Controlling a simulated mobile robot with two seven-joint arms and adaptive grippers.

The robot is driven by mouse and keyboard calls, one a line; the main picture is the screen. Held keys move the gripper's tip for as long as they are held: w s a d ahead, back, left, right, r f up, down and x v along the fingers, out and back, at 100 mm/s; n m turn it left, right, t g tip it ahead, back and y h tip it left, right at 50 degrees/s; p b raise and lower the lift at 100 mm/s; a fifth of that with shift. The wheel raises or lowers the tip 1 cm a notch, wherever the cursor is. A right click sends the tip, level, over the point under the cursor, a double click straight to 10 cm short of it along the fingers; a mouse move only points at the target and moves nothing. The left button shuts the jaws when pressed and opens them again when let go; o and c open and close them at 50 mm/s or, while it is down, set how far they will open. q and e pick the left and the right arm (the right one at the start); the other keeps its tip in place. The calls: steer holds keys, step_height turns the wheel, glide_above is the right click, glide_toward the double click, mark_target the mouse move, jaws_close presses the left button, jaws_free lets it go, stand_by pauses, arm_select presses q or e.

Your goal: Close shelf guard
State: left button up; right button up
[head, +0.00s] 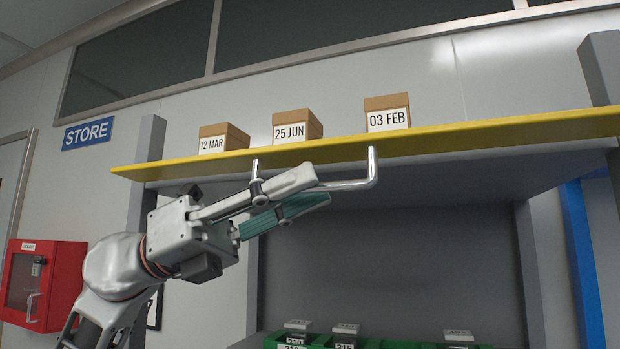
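The shelf guard (440,139) is a long yellow board across the front of the upper shelf, seen from below. A silver U-shaped handle (374,168) hangs under its edge. My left gripper (322,190) is at the handle, with its fingers apart, one above the other. The lower finger shows a green pad. The handle's bar runs to the fingertips and is partly hidden by the upper finger. I cannot tell whether the fingers touch it. My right gripper is not in view.
Three dated boxes, 12 MAR (222,139), 25 JUN (297,126) and 03 FEB (387,114), stand behind the guard's edge. Grey posts (142,205) flank the shelf. Green bins (368,343) stand low down. A red wall cabinet (62,285) is at the left.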

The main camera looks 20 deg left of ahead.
arm_select(q)
steer(key=shift+x, duration=0.8)
jaws_close()
